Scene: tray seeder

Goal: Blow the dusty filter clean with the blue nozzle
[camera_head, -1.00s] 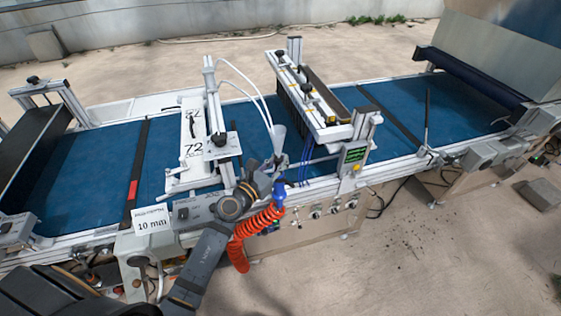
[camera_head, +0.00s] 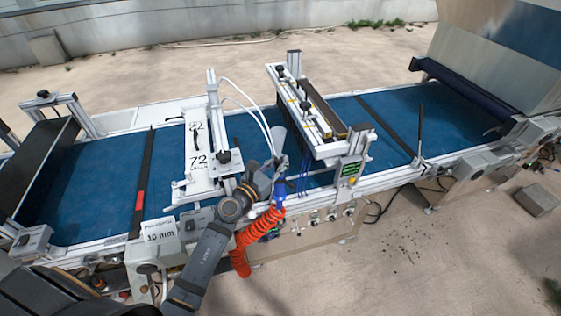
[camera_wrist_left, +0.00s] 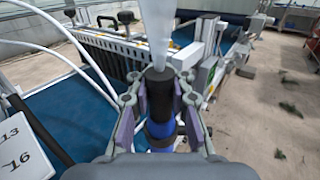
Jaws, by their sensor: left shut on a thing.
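My left gripper (camera_head: 276,170) is in front of the conveyor's near rail in the head view. It is shut on the blue nozzle (camera_head: 280,190), which has a red-orange coiled hose hanging from it. In the left wrist view the fingers (camera_wrist_left: 160,80) close around the nozzle's black upper part, with its blue body (camera_wrist_left: 160,133) below. A pale, translucent cone spreads from the nozzle tip in both views, like an air jet. I cannot make out the dusty filter in either view. My right gripper is not in view.
A long conveyor with a blue belt (camera_head: 100,190) crosses the scene. A white panel marked 72 (camera_head: 200,160) stands left of the gripper, and a seeder bridge (camera_head: 315,115) with a green display (camera_head: 350,170) stands right. White tubes arch close behind the gripper. Open floor lies at right.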

